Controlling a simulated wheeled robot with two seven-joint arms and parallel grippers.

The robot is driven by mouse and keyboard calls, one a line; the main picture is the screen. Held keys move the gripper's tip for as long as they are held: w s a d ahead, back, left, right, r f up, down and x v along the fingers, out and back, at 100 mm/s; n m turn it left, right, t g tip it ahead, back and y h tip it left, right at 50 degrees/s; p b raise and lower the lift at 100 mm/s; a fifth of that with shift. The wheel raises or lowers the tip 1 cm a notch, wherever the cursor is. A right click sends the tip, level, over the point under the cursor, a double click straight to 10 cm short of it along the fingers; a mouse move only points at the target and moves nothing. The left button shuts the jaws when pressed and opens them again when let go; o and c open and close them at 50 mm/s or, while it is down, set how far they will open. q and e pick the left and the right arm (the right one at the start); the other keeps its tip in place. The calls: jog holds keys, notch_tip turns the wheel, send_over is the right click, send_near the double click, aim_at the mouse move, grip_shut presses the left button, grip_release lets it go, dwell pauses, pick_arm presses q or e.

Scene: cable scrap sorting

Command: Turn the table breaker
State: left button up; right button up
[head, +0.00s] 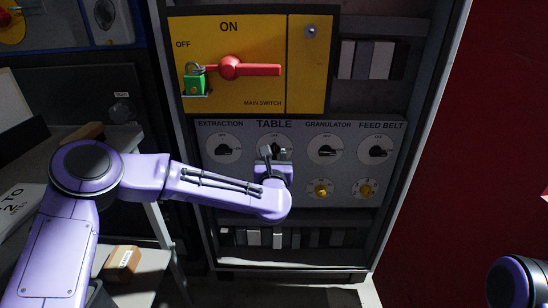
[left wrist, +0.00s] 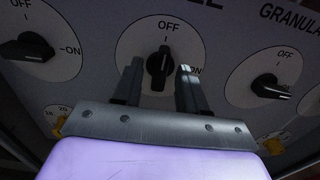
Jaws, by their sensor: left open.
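The table breaker is a black rotary knob (left wrist: 158,66) on a round white dial under the TABLE label. In the left wrist view it stands upright, with its mark toward OFF; ON is to its right. In the head view my left gripper (head: 270,153) largely covers the TABLE dial (head: 283,142). In the left wrist view my left gripper (left wrist: 159,76) is open, with one finger on each side of the knob. Gaps show between the fingers and the knob; the remaining depth to the panel is hard to tell. My right gripper is out of view.
The extraction knob (left wrist: 28,46) and granulator knob (left wrist: 270,88) flank the table dial. The feed belt knob (head: 377,151) is farther right. Yellow knobs (head: 320,188) sit below. Above is a yellow main switch panel (head: 270,95) with a red handle (head: 250,69) and green padlock (head: 194,84).

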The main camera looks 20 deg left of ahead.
pick_arm(q)
grip_shut()
jog(key=shift+m, duration=0.3)
jog(key=m+p, duration=0.2)
jog(key=m, duration=0.1)
jog(key=shift+r+m, duration=0.15)
jog(key=shift+m, duration=0.15)
jog(key=m+p, duration=0.2)
jog(key=m, duration=0.3)
jog(key=shift+p, duration=0.3)
jog(key=m+p, duration=0.2)
jog(key=m, duration=0.3)
jog(key=shift+m+p, duration=1.1)
jog(key=shift+m, duration=0.7)
jog(key=shift+f, duration=0.25)
